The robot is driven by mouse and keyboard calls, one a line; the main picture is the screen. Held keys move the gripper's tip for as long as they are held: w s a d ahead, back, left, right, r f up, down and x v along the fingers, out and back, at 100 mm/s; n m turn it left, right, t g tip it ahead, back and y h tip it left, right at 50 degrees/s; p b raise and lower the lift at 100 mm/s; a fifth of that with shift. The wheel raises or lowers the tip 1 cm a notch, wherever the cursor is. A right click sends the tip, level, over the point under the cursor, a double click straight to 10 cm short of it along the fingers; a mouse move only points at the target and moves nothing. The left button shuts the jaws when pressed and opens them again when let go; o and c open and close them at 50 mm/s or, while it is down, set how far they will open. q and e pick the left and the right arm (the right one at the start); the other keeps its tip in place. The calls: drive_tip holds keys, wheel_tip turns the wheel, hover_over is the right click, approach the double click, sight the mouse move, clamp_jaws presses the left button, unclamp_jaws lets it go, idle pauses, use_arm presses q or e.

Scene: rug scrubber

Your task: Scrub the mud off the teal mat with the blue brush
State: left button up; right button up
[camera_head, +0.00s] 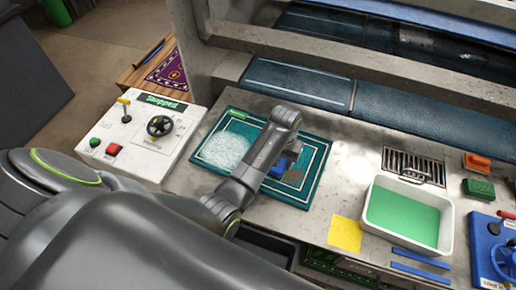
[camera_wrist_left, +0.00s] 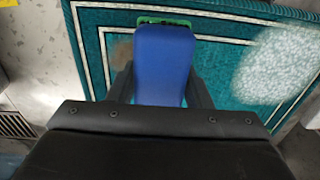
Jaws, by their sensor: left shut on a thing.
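The teal mat (camera_head: 316,171) with pale border lines lies flat on the worktop; it also shows in the left wrist view (camera_wrist_left: 220,60). A whitish, foam-like patch (camera_head: 229,146) covers its left part. A small brown mud spot (camera_head: 293,175) shows on its right part, beside the brush. My left gripper (camera_wrist_left: 160,88) is shut on the blue brush (camera_wrist_left: 164,60), whose green edge shows at its far end. In the head view the brush (camera_head: 279,168) is mostly hidden by my left arm and is over the mat's right half; contact is unclear. My right gripper is not in view.
A white tub (camera_head: 449,231) of green liquid stands right of the mat, near a metal drain grate (camera_head: 413,166). A yellow cloth (camera_head: 345,234) and blue strips lie in front. Orange (camera_head: 477,162) and green (camera_head: 478,189) brushes lie far right. A control panel (camera_head: 145,135) reading "Stopped" stands left.

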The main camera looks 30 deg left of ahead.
use_arm(q)
drive_tip(key=shift+d+r, duration=0.1)
drive_tip(key=shift+d, duration=0.5)
drive_tip(key=shift+f, duration=2.3)
drive_tip(key=shift+f, duration=0.35)
drive_tip(key=shift+f, duration=0.25)
drive_tip(key=shift+d, duration=0.1)
